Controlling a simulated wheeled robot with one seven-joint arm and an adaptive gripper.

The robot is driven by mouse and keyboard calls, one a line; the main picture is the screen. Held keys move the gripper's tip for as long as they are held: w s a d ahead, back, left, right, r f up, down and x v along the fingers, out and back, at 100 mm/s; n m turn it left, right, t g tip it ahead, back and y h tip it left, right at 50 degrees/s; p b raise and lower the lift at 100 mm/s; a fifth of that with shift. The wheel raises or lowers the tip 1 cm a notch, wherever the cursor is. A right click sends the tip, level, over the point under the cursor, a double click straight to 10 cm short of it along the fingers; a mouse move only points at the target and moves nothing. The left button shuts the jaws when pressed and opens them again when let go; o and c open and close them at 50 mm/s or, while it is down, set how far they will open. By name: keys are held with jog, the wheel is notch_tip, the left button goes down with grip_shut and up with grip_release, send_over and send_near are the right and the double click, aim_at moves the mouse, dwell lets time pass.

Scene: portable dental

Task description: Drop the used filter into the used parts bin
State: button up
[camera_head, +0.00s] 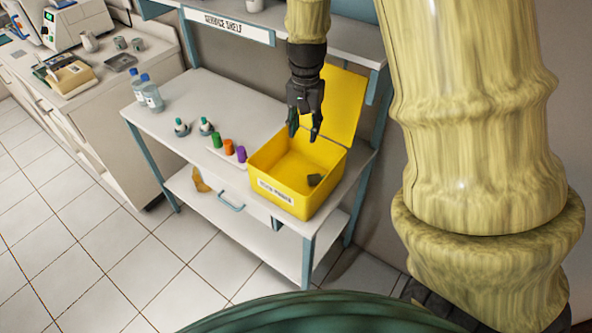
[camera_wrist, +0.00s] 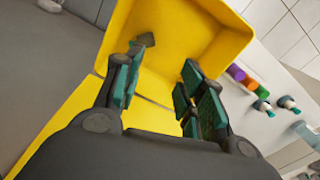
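The yellow bin (camera_head: 268,190) stands on the service shelf's worktop with its lid (camera_head: 343,105) raised at the back. A label is on its front, too small to read surely. A small dark grey block (camera_head: 315,180), which looks like the used filter, lies on the bin floor near the right front corner. It also shows in the wrist view (camera_wrist: 146,40). My gripper (camera_head: 304,136) hangs over the bin, fingers pointing down. In the wrist view its fingers (camera_wrist: 157,88) are apart with nothing between them. The block lies apart from the fingers.
Green, orange and purple capped containers (camera_head: 228,147) stand on a small tray left of the bin. Two small bottles (camera_head: 182,127) and two larger bottles (camera_head: 151,93) stand farther left. An upper shelf (camera_head: 240,25) runs behind. A side counter (camera_head: 110,95) holds equipment.

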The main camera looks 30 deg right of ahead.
notch_tip(320, 180, up, 7)
jog(key=shift+r, duration=0.2)
dwell(0.6)
